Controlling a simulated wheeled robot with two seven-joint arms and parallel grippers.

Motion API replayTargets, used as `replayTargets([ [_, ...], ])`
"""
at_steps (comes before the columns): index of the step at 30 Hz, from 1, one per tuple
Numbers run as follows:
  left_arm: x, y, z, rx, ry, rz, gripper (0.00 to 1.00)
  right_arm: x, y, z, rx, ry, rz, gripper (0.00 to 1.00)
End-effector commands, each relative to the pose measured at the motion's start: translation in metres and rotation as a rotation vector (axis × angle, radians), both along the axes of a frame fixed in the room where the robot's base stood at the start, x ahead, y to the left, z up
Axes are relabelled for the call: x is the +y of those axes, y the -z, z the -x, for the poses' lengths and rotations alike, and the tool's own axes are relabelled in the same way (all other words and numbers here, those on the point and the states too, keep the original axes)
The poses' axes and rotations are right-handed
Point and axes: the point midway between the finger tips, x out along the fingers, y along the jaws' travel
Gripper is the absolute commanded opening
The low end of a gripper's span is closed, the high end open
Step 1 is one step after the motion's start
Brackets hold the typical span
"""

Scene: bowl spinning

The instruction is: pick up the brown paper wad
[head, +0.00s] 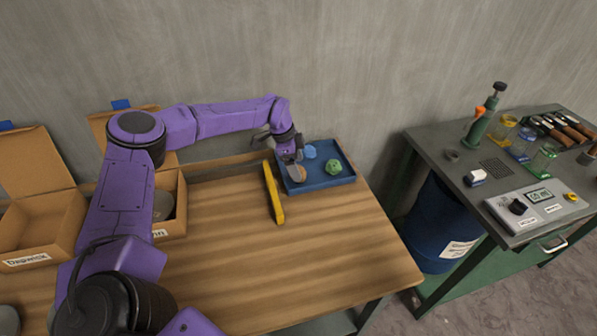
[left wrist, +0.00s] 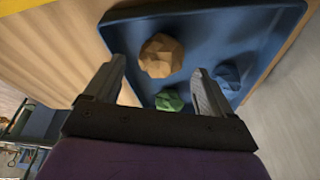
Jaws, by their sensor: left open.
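The brown paper wad (left wrist: 161,56) lies in the blue tray (left wrist: 262,24) in the left wrist view, a crumpled tan ball. In the head view the brown wad (head: 299,174) shows partly behind my gripper, in the left part of the tray (head: 325,184). My left gripper (head: 291,160) points down over the tray's left side. In the left wrist view my left gripper (left wrist: 157,72) is open, with the brown wad just beyond its fingertips, roughly in line with the gap. Contact cannot be told. My right gripper is not in view.
A green wad (head: 333,167) and a blue wad (head: 310,152) share the tray. A yellow bar (head: 273,192) lies along the tray's left side. Open cardboard boxes (head: 40,222) stand at left. The wooden table (head: 330,245) is clear in front; a grey workbench (head: 440,150) stands at right.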

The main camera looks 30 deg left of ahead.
Motion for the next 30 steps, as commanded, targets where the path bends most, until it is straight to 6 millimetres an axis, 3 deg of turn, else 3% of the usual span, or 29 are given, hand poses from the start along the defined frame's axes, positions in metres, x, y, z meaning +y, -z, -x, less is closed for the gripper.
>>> replayTargets([
  [1,-0.003,0.004,0.0,0.005,0.0,-0.001,0.84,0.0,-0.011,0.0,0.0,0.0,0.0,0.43],
  [6,-0.007,0.026,-0.003,0.0,-0.002,0.0,0.84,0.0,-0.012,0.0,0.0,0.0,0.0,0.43],
  [12,-0.006,0.028,-0.003,-0.001,-0.003,-0.001,0.84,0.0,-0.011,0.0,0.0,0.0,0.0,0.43],
  [17,-0.006,0.028,-0.003,-0.001,-0.003,-0.001,0.32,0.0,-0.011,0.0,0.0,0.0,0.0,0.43],
  [18,-0.006,0.027,-0.003,-0.001,-0.003,-0.001,0.26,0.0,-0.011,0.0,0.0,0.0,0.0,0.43],
  [30,-0.006,0.018,-0.004,-0.003,-0.004,0.001,0.25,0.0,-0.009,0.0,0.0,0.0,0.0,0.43],
])
